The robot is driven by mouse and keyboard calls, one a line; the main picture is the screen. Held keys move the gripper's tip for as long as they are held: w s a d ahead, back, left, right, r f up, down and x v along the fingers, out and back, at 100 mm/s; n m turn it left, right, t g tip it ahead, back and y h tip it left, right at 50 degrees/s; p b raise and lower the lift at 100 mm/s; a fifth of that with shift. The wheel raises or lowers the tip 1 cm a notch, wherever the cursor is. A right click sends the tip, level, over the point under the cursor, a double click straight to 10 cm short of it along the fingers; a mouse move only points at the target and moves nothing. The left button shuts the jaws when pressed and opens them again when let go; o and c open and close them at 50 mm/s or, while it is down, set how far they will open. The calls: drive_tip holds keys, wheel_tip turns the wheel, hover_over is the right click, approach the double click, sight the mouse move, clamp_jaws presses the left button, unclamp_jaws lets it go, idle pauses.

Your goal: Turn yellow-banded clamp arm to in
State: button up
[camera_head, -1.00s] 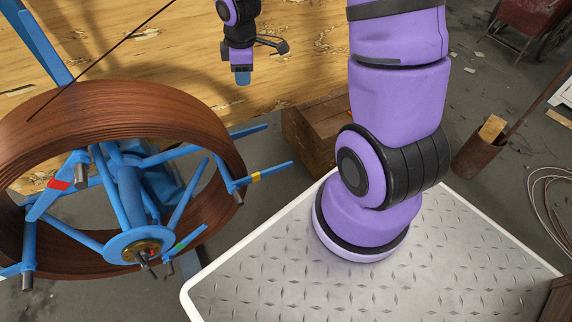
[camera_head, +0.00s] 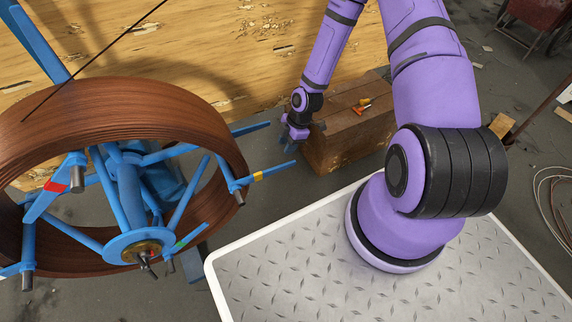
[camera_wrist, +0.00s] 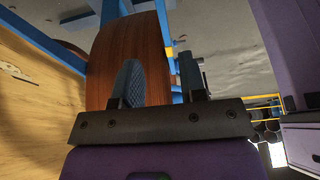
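The yellow-banded clamp arm (camera_head: 258,176) is a blue bar with a yellow band on the right side of the reel. Its free end points right, outward past the brown coil. My gripper (camera_head: 293,141) is beyond it and higher in the head view, apart from the bar. In the wrist view my gripper (camera_wrist: 159,72) shows its two fingers apart with nothing held between them. The yellow band (camera_wrist: 169,51) shows just past the fingers there, with the brown coil (camera_wrist: 120,55) behind the left finger.
The red-banded arm (camera_head: 55,187) and green-banded arm (camera_head: 187,238) are on the same blue reel. A wooden box (camera_head: 350,135) with small tools on top stands right of my gripper. A wooden panel (camera_head: 180,50) is behind. Grey floor shows between the reel and box.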

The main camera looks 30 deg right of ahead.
sight(278, 167)
drive_tip(key=shift+s+f, duration=0.25)
drive_tip(key=shift+f, duration=0.3)
drive_tip(key=shift+a+f, duration=0.15)
drive_tip(key=shift+f, duration=0.15)
drive_tip(key=x, duration=1)
drive_tip(key=shift+r, duration=0.1)
clamp_jaws()
